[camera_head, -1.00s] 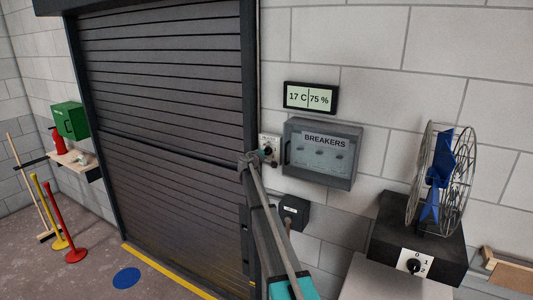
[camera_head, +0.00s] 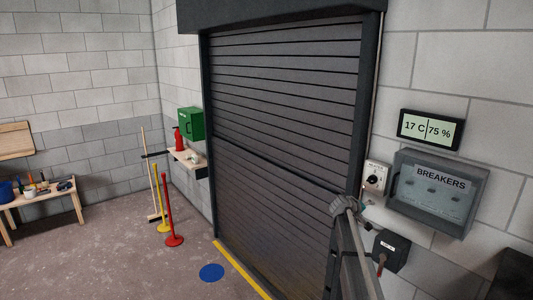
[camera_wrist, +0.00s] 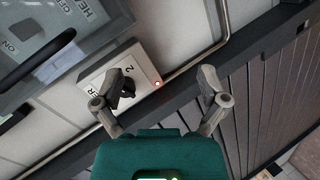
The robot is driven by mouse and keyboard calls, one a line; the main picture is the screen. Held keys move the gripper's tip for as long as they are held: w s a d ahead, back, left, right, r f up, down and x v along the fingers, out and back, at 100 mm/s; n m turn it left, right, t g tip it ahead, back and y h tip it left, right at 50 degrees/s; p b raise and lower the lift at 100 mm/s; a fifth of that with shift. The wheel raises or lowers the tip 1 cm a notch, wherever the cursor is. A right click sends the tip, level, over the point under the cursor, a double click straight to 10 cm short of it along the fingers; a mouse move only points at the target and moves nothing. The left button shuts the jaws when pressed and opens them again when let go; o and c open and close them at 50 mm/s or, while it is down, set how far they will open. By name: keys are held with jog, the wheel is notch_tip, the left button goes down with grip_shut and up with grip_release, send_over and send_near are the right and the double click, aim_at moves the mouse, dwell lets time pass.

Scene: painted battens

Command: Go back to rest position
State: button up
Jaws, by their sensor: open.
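My gripper (camera_head: 345,205) is in front of the right edge of the shutter door, beside a small white switch box (camera_head: 375,177). In the wrist view my gripper (camera_wrist: 162,82) has its two grey fingers spread apart with nothing held between them. The switch box (camera_wrist: 93,81) lies beyond the left finger there, with a black knob, a "2" mark and a lit red lamp. The left finger partly covers the box; I cannot tell from this view whether it touches it.
The breaker box (camera_head: 437,191) and a display (camera_head: 430,129) reading 17 C and 75 % hang at right. A black box (camera_head: 391,251) is below. The shutter door (camera_head: 280,130) is down. Red (camera_head: 169,210) and yellow posts stand left; the floor around the blue disc (camera_head: 211,272) is clear.

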jog(key=s+a+f+m+g+y, duration=0.15)
jog(key=s+a+f+y, duration=0.25)
jog(key=s+a, duration=0.65)
jog(key=s+a+f+g+y+b, duration=0.1)
jog(key=s+a+f+g+y, duration=0.4)
jog(key=s, duration=1.1)
jog(key=s+a+f+m+y, duration=0.1)
jog(key=s+a+f+y, duration=0.15)
jog(key=s+a, duration=0.85)
jog(key=s+d+f+b, duration=0.1)
jog(key=s+f+b, duration=0.1)
jog(key=f+b, duration=0.6)
jog(key=s+d+f+b, duration=0.1)
jog(key=s+f+b, duration=0.2)
jog(key=f+b, duration=0.6)
jog(key=shift+f+g, duration=0.3)
jog(key=shift+g, duration=0.05)
jog(key=shift+h, duration=0.25)
